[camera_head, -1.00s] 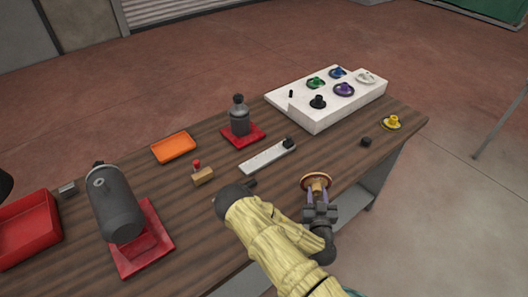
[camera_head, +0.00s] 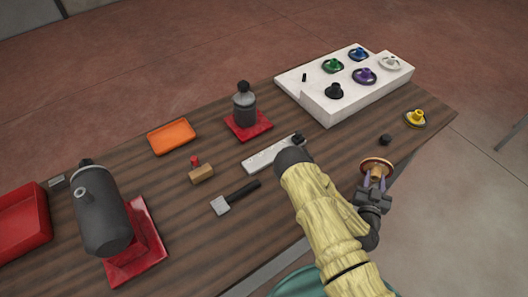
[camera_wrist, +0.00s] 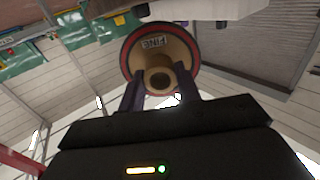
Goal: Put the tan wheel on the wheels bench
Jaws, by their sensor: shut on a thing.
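My gripper (camera_head: 374,184) is shut on the tan wheel (camera_head: 377,165), holding it near the front right edge of the brown bench (camera_head: 320,185). In the wrist view the wheel (camera_wrist: 160,58) sits between the two fingers; it has a dark red rim, a label reading "FINE" and a hub with a dark hole facing the camera. I cannot tell exactly how high the wheel is above the bench. A yellow wheel (camera_head: 416,117) lies on the bench behind and to the right of it.
A white stepped block (camera_head: 340,112) at the back right bears green, blue, purple, black and white wheels. A small dark knob (camera_head: 385,140) lies near the gripper. A scraper (camera_head: 236,197), a grey bar (camera_head: 262,158), a bottle (camera_head: 244,110) and an orange tray (camera_head: 172,136) stand further left.

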